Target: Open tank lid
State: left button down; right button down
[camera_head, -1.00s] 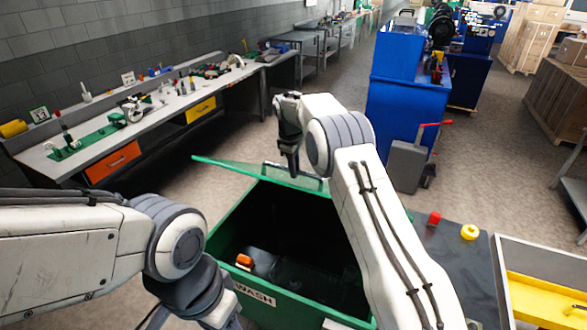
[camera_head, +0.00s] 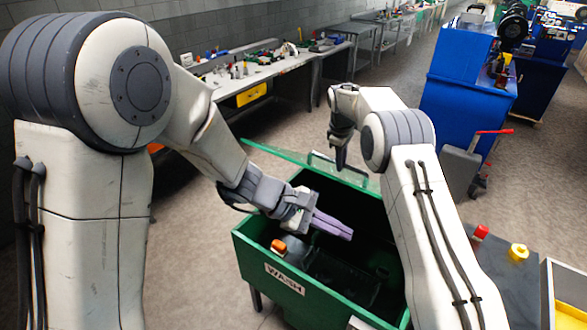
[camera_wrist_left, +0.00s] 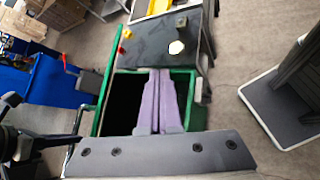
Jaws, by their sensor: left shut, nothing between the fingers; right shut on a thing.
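The green wash tank (camera_head: 310,292) has a WASH label on its front, and its dark inside is visible. Its green lid (camera_head: 268,153) stands raised along the far side, with a handle (camera_head: 318,157) on it. My right gripper (camera_head: 340,165) is shut at that handle; its fingertips are partly hidden. My left gripper (camera_head: 350,235), with purple fingers, is shut and empty above the tank opening. In the left wrist view the left fingers (camera_wrist_left: 160,75) reach over the tank (camera_wrist_left: 193,118), and the raised lid (camera_wrist_left: 107,78) shows at the left.
An orange piece (camera_head: 278,246) sits at the tank's near left. A dark table with a red button (camera_head: 481,232) and a yellow knob (camera_head: 518,252) adjoins the tank's right. A blue cabinet (camera_head: 462,115) and a grey cart (camera_head: 458,168) stand behind. Floor left of the tank is clear.

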jog(key=shift+d+f, duration=0.25)
jog(key=shift+d, duration=0.1)
pick_arm(q)
jog(key=w+a+f+n+t+y, duration=0.1)
jog(key=w+a+f+n+t, duration=0.4)
jog(key=w, duration=0.3)
jog(key=w+a+f+n+t+y, duration=0.1)
jog(key=w+a+f+n+t, duration=0.1)
jog(key=w+a+n, duration=0.45)
jog(key=w+a+f+n+t+y, duration=0.1)
jog(key=w+a+f+n+t, duration=0.4)
jog(key=w, duration=0.5)
jog(key=w+d, duration=0.8)
jog(key=shift+w+r+n+g, duration=0.2)
jog(key=shift+w+n+g, duration=0.2)
jog(key=shift+n, duration=0.05)
pick_arm(e)
jog(key=shift+w, duration=0.1)
